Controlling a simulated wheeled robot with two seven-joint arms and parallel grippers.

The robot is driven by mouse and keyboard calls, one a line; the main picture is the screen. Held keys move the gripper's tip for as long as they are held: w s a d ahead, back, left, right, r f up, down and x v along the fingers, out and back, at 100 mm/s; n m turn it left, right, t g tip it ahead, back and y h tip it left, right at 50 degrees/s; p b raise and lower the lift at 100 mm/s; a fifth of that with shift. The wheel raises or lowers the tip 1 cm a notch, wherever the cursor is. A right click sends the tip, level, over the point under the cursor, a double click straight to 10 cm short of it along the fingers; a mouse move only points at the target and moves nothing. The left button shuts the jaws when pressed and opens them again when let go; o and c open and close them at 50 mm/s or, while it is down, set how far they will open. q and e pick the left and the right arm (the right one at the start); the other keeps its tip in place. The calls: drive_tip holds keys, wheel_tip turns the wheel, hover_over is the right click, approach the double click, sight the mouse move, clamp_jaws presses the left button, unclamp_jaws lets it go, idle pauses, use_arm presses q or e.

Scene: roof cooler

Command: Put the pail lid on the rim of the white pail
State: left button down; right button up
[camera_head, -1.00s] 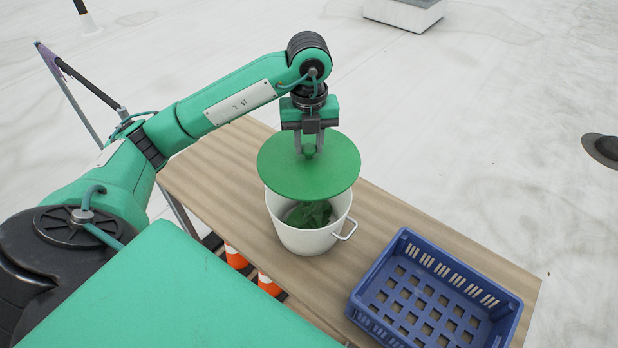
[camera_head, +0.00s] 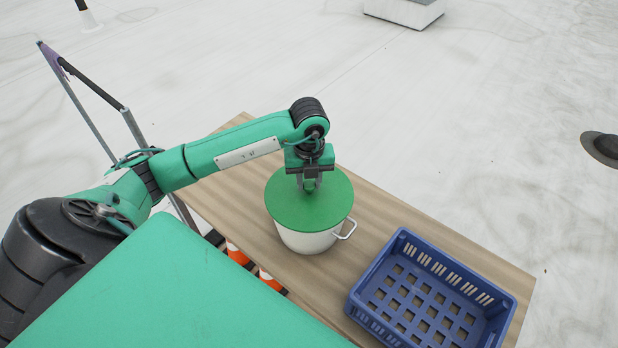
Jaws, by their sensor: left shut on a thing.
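The green round pail lid (camera_head: 310,212) lies over the mouth of the white pail (camera_head: 306,242) and looks level. It covers the opening, so the inside of the pail is hidden. I cannot tell for sure whether the lid touches the rim all the way round. The pail stands upright on the wooden table, its wire handle sticking out to the right. My left gripper (camera_head: 309,186) is above the lid, pointing down, shut on the lid's knob, which its fingers mostly hide. My right gripper is not in view.
A blue slatted crate (camera_head: 432,293) stands empty on the wooden table (camera_head: 232,188), right of the pail. Orange-and-white cones (camera_head: 238,254) show below the table's near edge. The table's far left part is clear.

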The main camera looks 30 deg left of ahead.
sight(309, 183)
use_arm(q)
drive_tip(key=shift+f, duration=0.15)
drive_tip(key=c, duration=1.1)
unclamp_jaws()
drive_tip(key=shift+r, duration=0.5)
drive_tip(key=shift+r+b, duration=1.6)
drive_tip(key=shift+r, duration=4.1)
